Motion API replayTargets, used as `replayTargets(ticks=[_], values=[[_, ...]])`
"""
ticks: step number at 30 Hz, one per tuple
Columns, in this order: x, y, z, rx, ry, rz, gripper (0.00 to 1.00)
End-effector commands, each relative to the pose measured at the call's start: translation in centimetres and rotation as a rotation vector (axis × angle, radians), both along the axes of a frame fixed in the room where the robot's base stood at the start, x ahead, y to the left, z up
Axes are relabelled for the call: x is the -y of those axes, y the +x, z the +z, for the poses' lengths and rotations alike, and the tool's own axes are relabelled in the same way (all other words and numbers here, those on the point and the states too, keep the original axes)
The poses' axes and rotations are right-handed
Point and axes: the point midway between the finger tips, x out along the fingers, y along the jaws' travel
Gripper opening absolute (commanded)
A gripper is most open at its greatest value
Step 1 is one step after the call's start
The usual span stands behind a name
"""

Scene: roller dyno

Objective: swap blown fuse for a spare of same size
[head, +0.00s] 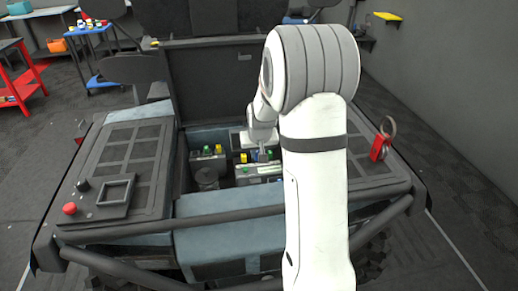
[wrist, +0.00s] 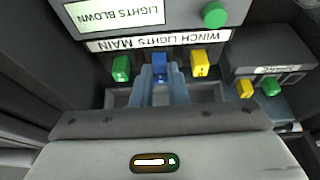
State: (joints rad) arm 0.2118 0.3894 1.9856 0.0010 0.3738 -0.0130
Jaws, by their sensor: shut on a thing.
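In the wrist view, the fuse box carries a label strip (wrist: 160,40) with the words winch, lights and main. A small screen (wrist: 120,14) above it reads lights blown. A blue fuse (wrist: 158,61) is in the middle, by the word lights, between a green fuse (wrist: 121,68) and a yellow fuse (wrist: 200,62). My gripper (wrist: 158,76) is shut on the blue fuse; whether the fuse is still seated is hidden. A spare box (wrist: 268,65) at the right holds a yellow fuse (wrist: 245,88) and a green fuse (wrist: 271,87).
A green round button (wrist: 214,14) is beside the screen. In the head view, the fuse boxes sit in a recessed bay behind a blue-grey front panel (head: 230,205). Dark side panels flank the bay, with a red knob (head: 69,209) at left and a red tag (head: 378,149) at right.

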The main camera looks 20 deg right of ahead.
Motion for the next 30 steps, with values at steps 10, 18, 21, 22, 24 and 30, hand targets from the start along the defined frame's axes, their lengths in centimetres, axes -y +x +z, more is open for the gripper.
replayTargets(ticks=[10,18,21,22,24,30], values=[[0.00,0.01,-0.50,0.000,0.000,0.000,0.00],[0.00,0.02,-0.56,0.000,0.000,0.000,0.00],[0.00,0.01,-0.60,0.000,0.000,0.000,0.00],[0.00,0.01,-0.59,0.000,0.000,0.000,0.00],[0.00,0.00,-0.53,0.000,0.000,0.000,0.00],[0.00,0.00,-0.51,0.000,0.000,0.000,0.14]])
